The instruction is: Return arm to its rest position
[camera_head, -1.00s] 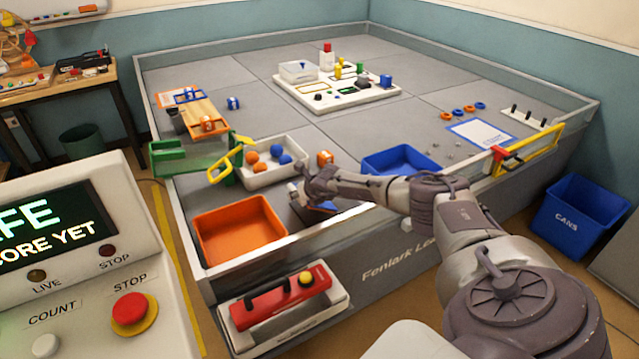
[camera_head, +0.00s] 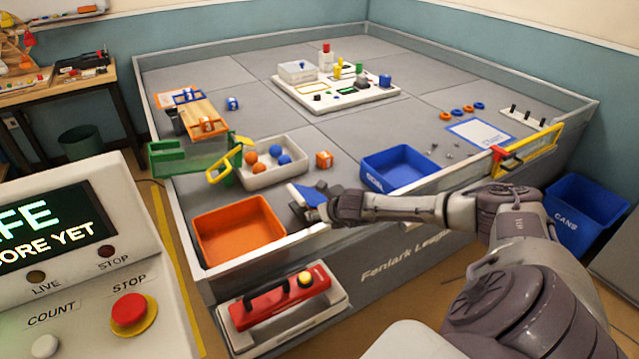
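My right arm comes in from the lower right and reaches left over the front wall of the playing field. Its gripper (camera_head: 318,207) is at the front wall, just right of the orange bin (camera_head: 238,233). A small blue and white object (camera_head: 307,194) lies right at the gripper. I cannot tell whether the gripper touches it, and the fingers are too small and hidden to read. My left arm and gripper are not in view.
A console with a red stop button (camera_head: 130,309) is at lower left. A blue cans bin (camera_head: 578,215) stands on the floor right.

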